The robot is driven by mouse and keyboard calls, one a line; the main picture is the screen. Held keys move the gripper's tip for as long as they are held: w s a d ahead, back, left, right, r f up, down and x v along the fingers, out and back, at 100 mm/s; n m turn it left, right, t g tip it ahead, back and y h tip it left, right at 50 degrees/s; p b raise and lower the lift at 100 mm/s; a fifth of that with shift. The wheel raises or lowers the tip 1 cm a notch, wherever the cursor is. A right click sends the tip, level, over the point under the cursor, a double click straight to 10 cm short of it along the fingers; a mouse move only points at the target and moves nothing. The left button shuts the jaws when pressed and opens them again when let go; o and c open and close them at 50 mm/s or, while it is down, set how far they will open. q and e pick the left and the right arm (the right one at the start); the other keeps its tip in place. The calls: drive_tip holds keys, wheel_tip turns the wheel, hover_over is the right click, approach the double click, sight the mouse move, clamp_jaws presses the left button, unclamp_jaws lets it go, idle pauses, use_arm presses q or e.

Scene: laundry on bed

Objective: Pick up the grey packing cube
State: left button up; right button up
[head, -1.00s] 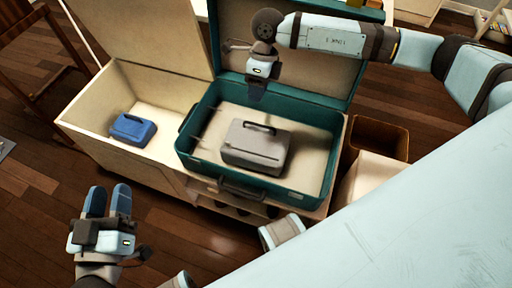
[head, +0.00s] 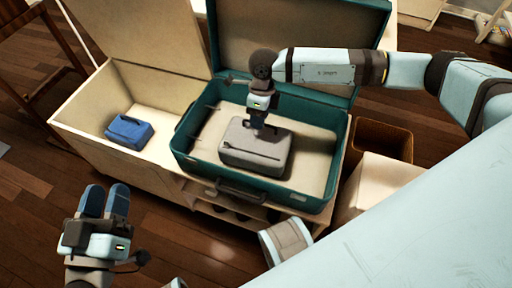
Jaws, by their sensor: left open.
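The grey packing cube (head: 255,150) lies flat inside the open teal suitcase (head: 243,186). My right gripper (head: 260,129) points down at the top of the cube, where the handle was visible before. Its fingertips overlap the cube's upper edge and hide the handle. I cannot tell whether they touch it or how far apart they are. My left gripper (head: 104,203) is open and empty at the lower left, in front of the wooden box and away from the cube.
A blue packing cube (head: 130,131) lies in the open wooden box (head: 75,125) left of the suitcase. The suitcase's raised lid (head: 300,35) stands behind my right gripper. A brown bin (head: 384,142) stands to the right. Floor is clear around my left gripper.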

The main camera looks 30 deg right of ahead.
drive_tip(key=shift+s+a+f, duration=0.1)
drive_tip(key=shift+a+f, duration=0.05)
drive_tip(key=shift+f, duration=0.8)
drive_tip(key=shift+c, duration=0.2)
clamp_jaws()
idle(0.5)
